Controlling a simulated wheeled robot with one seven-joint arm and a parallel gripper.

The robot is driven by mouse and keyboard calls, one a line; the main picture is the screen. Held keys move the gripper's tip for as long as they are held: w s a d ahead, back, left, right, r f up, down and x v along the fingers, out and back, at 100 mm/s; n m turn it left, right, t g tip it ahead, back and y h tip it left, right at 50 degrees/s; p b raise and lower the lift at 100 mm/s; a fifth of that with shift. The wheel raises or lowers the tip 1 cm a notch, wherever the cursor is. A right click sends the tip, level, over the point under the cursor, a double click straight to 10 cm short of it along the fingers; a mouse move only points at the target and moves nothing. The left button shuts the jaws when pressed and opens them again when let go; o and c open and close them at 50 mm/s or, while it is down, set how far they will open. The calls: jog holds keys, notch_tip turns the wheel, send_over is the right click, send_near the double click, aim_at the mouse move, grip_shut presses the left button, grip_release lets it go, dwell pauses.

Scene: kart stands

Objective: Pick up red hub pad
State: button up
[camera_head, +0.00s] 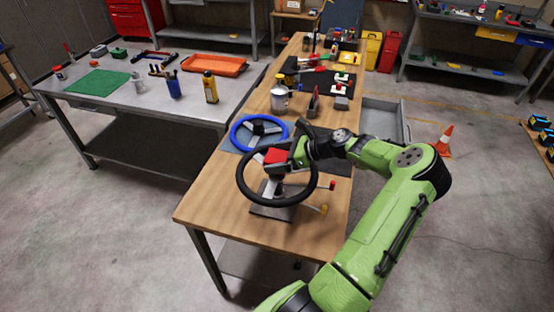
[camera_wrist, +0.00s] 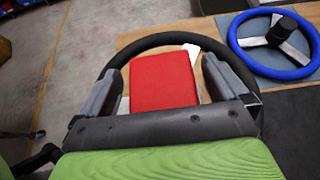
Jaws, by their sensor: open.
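The red hub pad (camera_wrist: 163,82) is a red block at the hub of a black steering wheel (camera_head: 240,189). In the head view the red pad (camera_head: 275,156) is partly covered by my gripper (camera_head: 288,158). The black wheel is mounted on a stand (camera_head: 272,211) on the wooden bench. In the wrist view my gripper (camera_wrist: 158,85) is open, with one finger on each side of the red pad. Gaps show between the pad and both fingers. How deep the fingers reach around the pad is hard to tell.
A blue steering wheel (camera_head: 259,132) stands just behind the black one. A red-tipped lever and a yellow-tipped lever (camera_head: 323,209) stick out right of the stand.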

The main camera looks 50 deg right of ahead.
jog(key=shift+w+a+f, duration=0.1)
jog(key=shift+w+f, duration=0.05)
jog(key=shift+w, duration=0.15)
jog(key=shift+s, duration=0.1)
jog(key=shift+c, duration=1.1)
jog(key=c, duration=0.7)
